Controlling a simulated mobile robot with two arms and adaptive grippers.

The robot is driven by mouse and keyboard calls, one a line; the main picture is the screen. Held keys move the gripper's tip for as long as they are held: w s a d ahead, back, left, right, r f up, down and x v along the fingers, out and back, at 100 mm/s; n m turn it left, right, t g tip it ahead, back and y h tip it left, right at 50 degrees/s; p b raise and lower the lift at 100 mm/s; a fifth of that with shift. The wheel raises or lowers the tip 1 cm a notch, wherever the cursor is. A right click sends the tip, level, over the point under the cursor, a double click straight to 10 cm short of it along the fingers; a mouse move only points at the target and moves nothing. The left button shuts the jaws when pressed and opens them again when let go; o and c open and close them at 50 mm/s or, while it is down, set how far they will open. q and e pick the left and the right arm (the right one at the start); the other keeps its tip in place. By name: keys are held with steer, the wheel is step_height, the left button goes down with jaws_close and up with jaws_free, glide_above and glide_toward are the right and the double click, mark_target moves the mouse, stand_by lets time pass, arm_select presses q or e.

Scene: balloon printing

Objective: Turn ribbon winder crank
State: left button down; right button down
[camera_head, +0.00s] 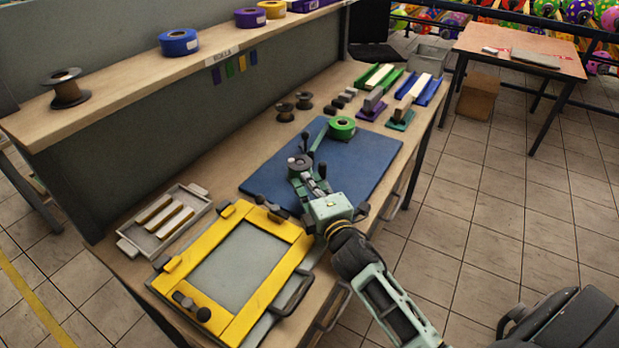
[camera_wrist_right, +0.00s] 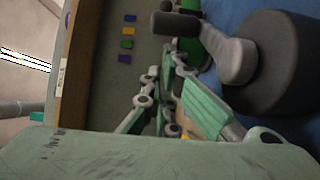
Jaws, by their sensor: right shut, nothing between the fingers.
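The ribbon winder (camera_head: 299,164) is a dark round device on the blue mat (camera_head: 365,155), beyond my right gripper in the head view. In the right wrist view the dark winder drum (camera_wrist_right: 285,65) fills the upper right. Its grey crank arm (camera_wrist_right: 232,52) ends in a dark handle (camera_wrist_right: 176,25). My right gripper (camera_head: 309,178) is shut and empty, close beside the winder. Its fingers (camera_wrist_right: 174,62) point toward the crank handle; I cannot tell whether they touch it. My left gripper is not in view.
A yellow printing frame (camera_head: 235,215) and a grey tray (camera_head: 133,240) with bars lie on the near left of the bench. Spools and stamps stand at the back. A raised shelf (camera_head: 130,80) runs along the left. The right part of the blue mat is clear.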

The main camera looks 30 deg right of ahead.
steer(key=shift+d, duration=0.25)
stand_by(0.3)
steer(key=shift+w+d+m+h+b, duration=0.1)
steer(key=shift+w+m+h+b, duration=0.1)
steer(key=shift+m+h+b, duration=0.35)
steer(key=shift+w+d+m+h+b, duration=0.15)
steer(key=shift+m+h+b, duration=0.15)
steer(key=shift+h, duration=0.35)
